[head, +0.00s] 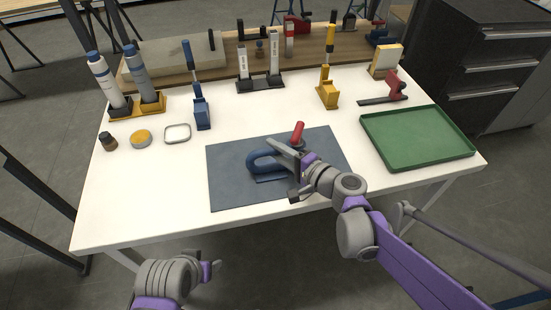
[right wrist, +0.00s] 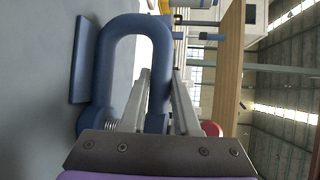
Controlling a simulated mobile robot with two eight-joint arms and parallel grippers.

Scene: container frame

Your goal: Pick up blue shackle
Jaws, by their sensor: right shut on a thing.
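The blue shackle (head: 259,161) with a red pin end (head: 297,131) is at the dark blue-grey mat (head: 230,192) in the head view. In the right wrist view the shackle (right wrist: 103,70) is a large blue U. My right gripper (head: 282,149) is shut on the shackle, with its two fingers (right wrist: 161,105) on one leg of the U. A flat blue piece (head: 270,179) shows beside the shackle; I cannot tell whether the shackle touches the mat. My left gripper (head: 212,270) is in front of the table, away from everything, and looks open and empty.
A green tray (head: 415,135) lies at the right. A small tin (head: 141,138), a dark jar (head: 108,141) and a square ring (head: 177,133) lie at the left. Stands with tools and bottles line the back. The front left of the white table (head: 150,205) is clear.

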